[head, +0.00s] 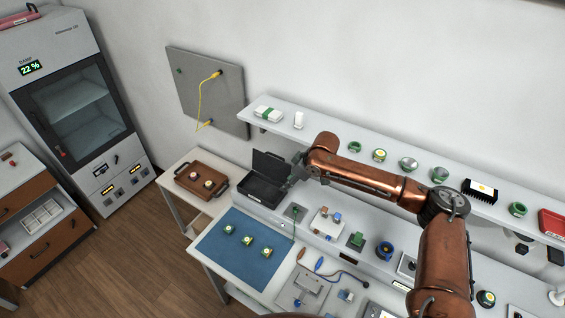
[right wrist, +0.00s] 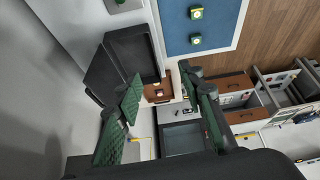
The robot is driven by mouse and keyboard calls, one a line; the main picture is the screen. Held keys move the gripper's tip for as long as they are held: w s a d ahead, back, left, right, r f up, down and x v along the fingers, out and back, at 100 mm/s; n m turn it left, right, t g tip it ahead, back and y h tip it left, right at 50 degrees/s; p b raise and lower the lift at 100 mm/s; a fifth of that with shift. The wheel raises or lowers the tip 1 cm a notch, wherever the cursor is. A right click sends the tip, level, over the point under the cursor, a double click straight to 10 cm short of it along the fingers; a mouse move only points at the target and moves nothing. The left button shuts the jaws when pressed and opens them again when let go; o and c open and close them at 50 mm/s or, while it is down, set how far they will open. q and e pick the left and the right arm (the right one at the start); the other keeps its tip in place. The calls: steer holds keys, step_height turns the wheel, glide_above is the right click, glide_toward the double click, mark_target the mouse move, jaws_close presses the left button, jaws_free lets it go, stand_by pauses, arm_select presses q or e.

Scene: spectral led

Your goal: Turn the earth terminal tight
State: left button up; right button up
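My right gripper (head: 297,168) reaches across from the right and hovers by the open black box (head: 262,190) at the bench's left end. In the right wrist view its two green-padded fingers (right wrist: 160,105) are spread apart with nothing between them; the black box (right wrist: 133,52) shows beyond them. I cannot tell for sure which part is the earth terminal. A small grey plate (head: 295,212) with a green part and a thin green lead sits just right of the box. A grey wall panel (head: 208,92) carries a small green knob and a yellow cable (head: 203,98). My left gripper is not in view.
A blue mat (head: 228,262) with several small green-and-yellow pieces lies in front of the box. A brown tray (head: 184,183) stands left of it. A shelf (head: 335,139) with small parts runs behind my right arm. Several fixtures crowd the bench to the right.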

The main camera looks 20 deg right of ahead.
steer(key=w+a+r+n+t+y+b, duration=0.1)
steer(key=w+r+t+y+b, duration=0.1)
steer(key=r, duration=0.7)
steer(key=shift+w+a+t, duration=0.2)
steer(key=shift+w+t, duration=0.3)
steer(key=shift+w, duration=0.65)
